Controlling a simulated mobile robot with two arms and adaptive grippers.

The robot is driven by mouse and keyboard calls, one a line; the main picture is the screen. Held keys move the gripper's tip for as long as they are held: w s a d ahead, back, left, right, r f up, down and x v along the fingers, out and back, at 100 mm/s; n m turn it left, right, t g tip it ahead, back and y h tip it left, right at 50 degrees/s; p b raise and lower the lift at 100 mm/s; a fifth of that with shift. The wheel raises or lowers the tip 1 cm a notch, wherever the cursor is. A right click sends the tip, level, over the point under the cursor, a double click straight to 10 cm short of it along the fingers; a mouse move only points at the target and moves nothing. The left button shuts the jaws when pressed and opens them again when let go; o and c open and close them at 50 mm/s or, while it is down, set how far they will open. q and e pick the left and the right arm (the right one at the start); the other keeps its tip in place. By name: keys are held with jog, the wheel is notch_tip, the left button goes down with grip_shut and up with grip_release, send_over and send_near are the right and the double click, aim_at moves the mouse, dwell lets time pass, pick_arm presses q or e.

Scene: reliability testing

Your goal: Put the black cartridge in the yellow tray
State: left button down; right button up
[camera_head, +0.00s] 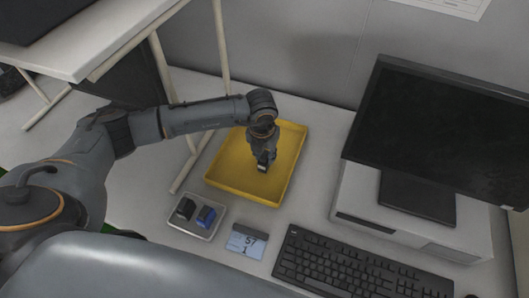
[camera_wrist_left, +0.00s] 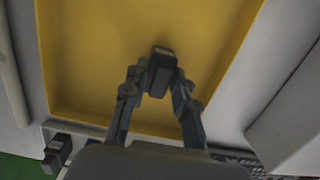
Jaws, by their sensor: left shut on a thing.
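The yellow tray (camera_head: 226,170) lies on the desk left of the monitor, and it fills much of the left wrist view (camera_wrist_left: 90,60). My left gripper (camera_head: 264,158) points down over the tray's middle. It is shut on a dark cartridge, black with a greyish end, which shows between the fingertips in the left wrist view (camera_wrist_left: 160,74). I cannot tell whether the held cartridge touches the tray floor. Another black cartridge (camera_head: 185,208) and a blue cartridge (camera_head: 206,216) stand in a small grey tray (camera_head: 194,232). My right gripper is not in view.
A monitor (camera_head: 430,130) stands on a white box (camera_head: 350,195) at right. A white shelf (camera_head: 95,45) with thin legs stands at the left.

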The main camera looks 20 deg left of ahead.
aim_at(263, 158)
pick_arm(q)
jog(key=shift+f, duration=0.1)
jog(key=c, duration=1.1)
grip_release()
jog(key=shift+o, duration=0.2)
jog(key=shift+r, duration=0.3)
notch_tip(263, 158, up, 12)
jog(key=s+b, duration=0.1)
jog(key=shift+s+f, duration=0.2)
jog(key=shift+s, duration=0.05)
